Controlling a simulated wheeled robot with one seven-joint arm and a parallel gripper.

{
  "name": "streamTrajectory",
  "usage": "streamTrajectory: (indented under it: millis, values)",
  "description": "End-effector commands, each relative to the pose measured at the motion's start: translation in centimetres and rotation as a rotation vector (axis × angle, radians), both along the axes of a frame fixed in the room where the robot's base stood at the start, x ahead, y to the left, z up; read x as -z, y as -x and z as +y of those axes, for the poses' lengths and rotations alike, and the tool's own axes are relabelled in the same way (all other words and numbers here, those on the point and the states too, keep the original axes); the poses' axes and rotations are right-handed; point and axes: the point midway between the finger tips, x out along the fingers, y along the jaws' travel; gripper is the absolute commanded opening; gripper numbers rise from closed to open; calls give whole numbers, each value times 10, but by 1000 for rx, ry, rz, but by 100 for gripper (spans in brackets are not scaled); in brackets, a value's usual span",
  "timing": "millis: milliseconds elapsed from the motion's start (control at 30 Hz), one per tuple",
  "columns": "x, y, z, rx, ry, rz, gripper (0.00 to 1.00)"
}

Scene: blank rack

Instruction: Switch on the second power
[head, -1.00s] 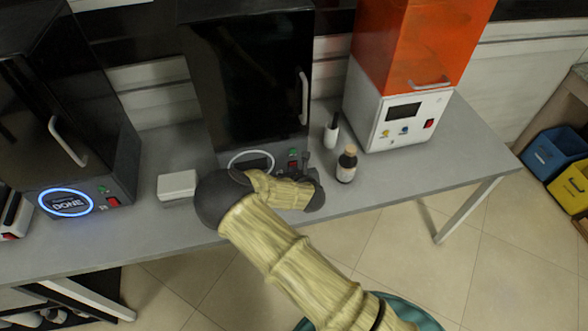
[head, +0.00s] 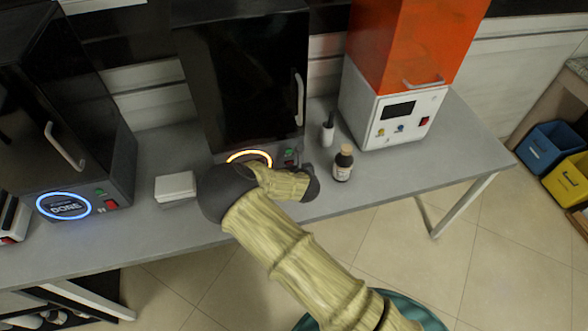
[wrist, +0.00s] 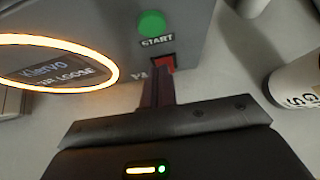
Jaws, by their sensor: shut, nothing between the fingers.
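The middle black machine (head: 245,85) stands on the grey bench, and its display ring (head: 249,157) is lit orange. In the wrist view the ring (wrist: 112,75) surrounds a dark display with partly readable text ending in "LOOSE". A green START button (wrist: 151,24) is on the front panel, above a red power switch (wrist: 164,62). My gripper (wrist: 158,88) is shut and empty, with its fingertips at the red switch, covering its lower part. I cannot tell whether they touch it.
A left black machine (head: 75,100) has a blue ring reading "DONE". A white box (head: 176,187) lies between the machines.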

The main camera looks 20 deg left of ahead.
Motion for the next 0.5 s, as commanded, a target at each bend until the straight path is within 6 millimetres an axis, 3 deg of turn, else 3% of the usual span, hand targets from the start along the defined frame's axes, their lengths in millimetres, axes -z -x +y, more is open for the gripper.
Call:
streamTrajectory:
  millis: [500]
  values:
    - [-17, 0, 0, 1, -1, 0, 0]
